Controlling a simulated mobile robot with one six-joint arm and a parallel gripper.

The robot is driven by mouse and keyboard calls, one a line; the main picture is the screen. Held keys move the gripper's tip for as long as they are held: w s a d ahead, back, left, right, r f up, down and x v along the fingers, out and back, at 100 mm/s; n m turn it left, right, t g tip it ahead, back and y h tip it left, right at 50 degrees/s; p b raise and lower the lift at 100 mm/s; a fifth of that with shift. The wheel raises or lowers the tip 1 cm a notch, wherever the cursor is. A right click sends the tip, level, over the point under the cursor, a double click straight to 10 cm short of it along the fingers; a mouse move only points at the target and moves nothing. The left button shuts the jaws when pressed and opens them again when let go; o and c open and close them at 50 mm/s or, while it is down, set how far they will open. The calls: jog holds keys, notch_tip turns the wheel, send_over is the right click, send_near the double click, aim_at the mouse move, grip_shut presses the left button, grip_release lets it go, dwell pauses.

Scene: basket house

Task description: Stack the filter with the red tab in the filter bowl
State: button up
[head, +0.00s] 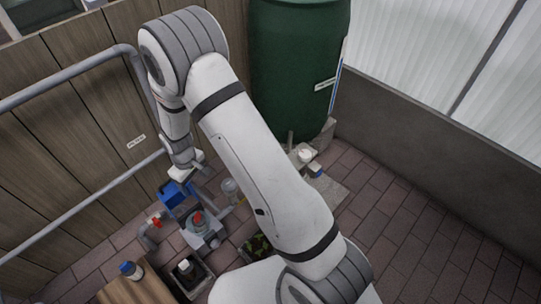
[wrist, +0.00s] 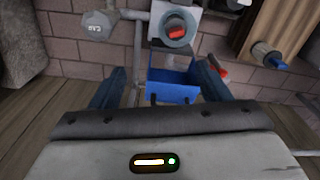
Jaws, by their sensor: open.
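A red tab (head: 197,216) shows on top of a round grey part on a pale box-shaped unit low in the head view. The wrist view shows the red tab (wrist: 177,32) inside a grey round rim (wrist: 177,42); I cannot tell filter from bowl there. A pale round cup-like part (head: 228,187) stands beside it, also in the wrist view (wrist: 96,25) with blurred lettering. Which part is the filter bowl is unclear. My gripper (head: 180,172) hangs by the fence above a blue open container (wrist: 173,86). Its dark fingers (wrist: 162,72) are spread, with nothing held between them.
Grey pipes (head: 75,70) run along the wooden fence. A green tank (head: 295,70) stands behind. Brick paving (head: 430,235) at right is clear.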

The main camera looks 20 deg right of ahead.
jog(key=s+d+r+m, duration=0.25)
jog(key=d+r, duration=0.35)
jog(key=r, duration=0.4)
jog(key=s+d+r+m, duration=0.2)
jog(key=s+d+r, duration=0.3)
jog(key=r, duration=0.4)
jog(key=s+d+r+m, duration=0.1)
jog(key=s+d+r, duration=0.3)
jog(key=s, duration=0.2)
jog(key=s+d+r+m+t, duration=0.1)
jog(key=s+d+r+m, duration=0.1)
jog(key=s+d+r, duration=0.2)
jog(key=shift+s+d+r, duration=0.3)
jog(key=shift+s+d, duration=0.05)
jog(key=shift+s, duration=0.9)
jog(key=shift+m, duration=0.25)
